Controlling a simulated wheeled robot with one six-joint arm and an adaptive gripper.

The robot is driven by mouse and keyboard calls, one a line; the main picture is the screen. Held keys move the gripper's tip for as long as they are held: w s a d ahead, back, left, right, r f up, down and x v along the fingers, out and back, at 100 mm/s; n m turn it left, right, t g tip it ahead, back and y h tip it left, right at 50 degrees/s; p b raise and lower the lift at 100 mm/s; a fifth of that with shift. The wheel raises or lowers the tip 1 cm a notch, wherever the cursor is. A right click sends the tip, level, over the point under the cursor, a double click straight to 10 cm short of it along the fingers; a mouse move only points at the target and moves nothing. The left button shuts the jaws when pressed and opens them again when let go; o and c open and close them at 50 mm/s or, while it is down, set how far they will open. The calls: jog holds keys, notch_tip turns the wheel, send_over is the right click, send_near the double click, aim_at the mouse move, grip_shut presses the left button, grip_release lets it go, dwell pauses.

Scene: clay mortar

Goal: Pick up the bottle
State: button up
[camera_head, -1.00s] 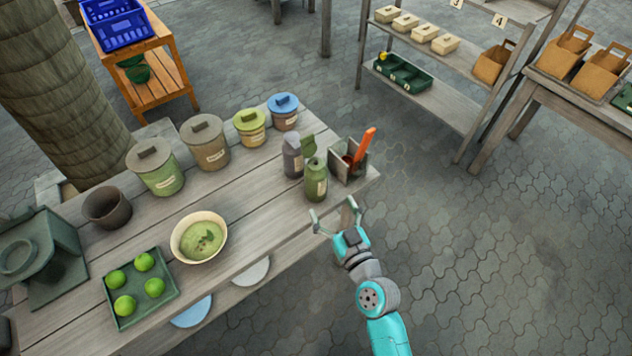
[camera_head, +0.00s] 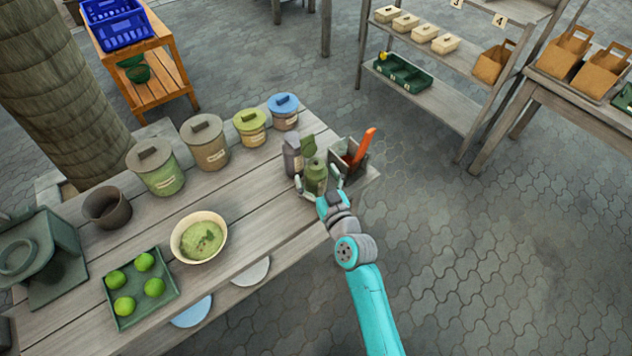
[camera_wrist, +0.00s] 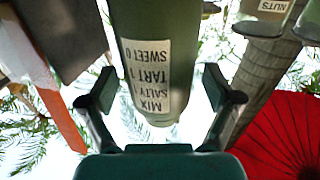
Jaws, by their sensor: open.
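The green bottle (camera_head: 316,175) stands upright on the wooden table near its right end. In the wrist view the bottle (camera_wrist: 152,35) fills the upper middle, with a white label reading words such as "sweet", "tart", "salty" and "mix". My gripper (camera_head: 320,186) is at the bottle from the table's front side. In the wrist view my gripper (camera_wrist: 158,88) is open, one finger on each side of the bottle, with gaps showing beside it. The bottle's lower part is hidden by my gripper in the head view.
A grey bottle (camera_head: 292,156) stands close on the left. A box holder (camera_head: 343,155) with an orange-handled tool (camera_head: 366,143) stands close on the right. Lidded canisters (camera_head: 205,142), a bowl (camera_head: 176,247) and a tray of limes (camera_head: 140,313) lie farther left.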

jog(key=shift+w+a, duration=0.15)
jog(key=shift+w, duration=0.15)
jog(key=shift+c, duration=0.2)
jog(key=c, duration=1.2)
jog(key=shift+r, duration=0.1)
jog(key=shift+c, duration=0.5)
